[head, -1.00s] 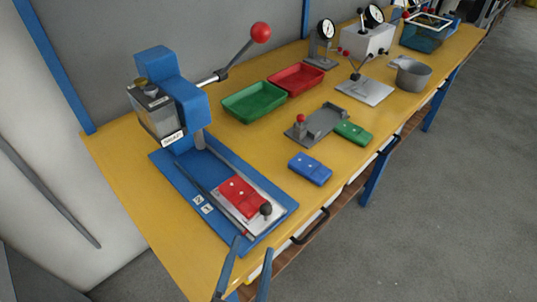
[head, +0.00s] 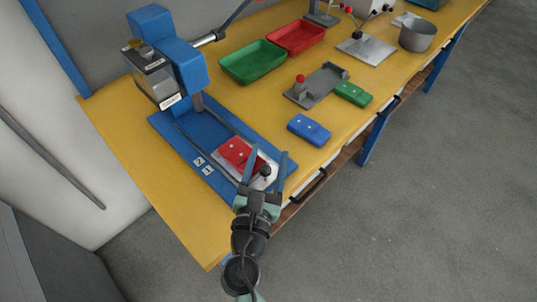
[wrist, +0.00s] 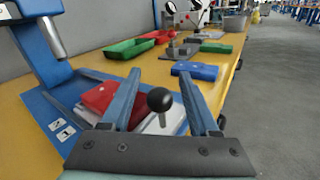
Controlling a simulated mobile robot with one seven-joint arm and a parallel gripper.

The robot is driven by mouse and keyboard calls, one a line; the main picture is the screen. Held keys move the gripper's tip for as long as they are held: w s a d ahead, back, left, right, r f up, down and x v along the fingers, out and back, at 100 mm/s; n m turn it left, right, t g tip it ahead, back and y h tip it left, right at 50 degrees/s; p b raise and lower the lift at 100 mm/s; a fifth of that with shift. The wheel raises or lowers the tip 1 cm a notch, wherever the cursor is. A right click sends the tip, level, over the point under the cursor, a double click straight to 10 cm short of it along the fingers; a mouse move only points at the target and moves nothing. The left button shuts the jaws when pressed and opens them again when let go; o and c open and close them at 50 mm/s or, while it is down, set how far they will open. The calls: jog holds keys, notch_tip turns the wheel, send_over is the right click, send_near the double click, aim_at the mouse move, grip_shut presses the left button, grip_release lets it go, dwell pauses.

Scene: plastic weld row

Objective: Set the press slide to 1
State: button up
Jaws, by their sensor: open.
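The blue press (head: 178,55) stands at the left end of the bench on a blue base (head: 175,130). Its pale slide plate (head: 225,158) lies at the front of the base, out from under the press head, and carries a red block (head: 237,152). A black ball knob (head: 265,171) stands at the plate's front end. Labels 2 (head: 199,161) and 1 (head: 208,171) lie along the base's left side; I see no pointer showing the setting. My gripper (head: 269,154) is open. In the wrist view the knob (wrist: 160,100) appears between its fingers; contact is not visible.
A blue block (head: 309,130), a grey fixture (head: 318,85) and a green block (head: 353,93) lie to the right. Green (head: 253,62) and red (head: 296,37) trays stand behind. A bench handle (head: 312,187) juts out from the front edge.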

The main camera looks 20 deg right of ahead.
jog(key=shift+w+d, duration=0.15)
jog(key=shift+w, duration=0.05)
grip_shut()
dwell(1.4)
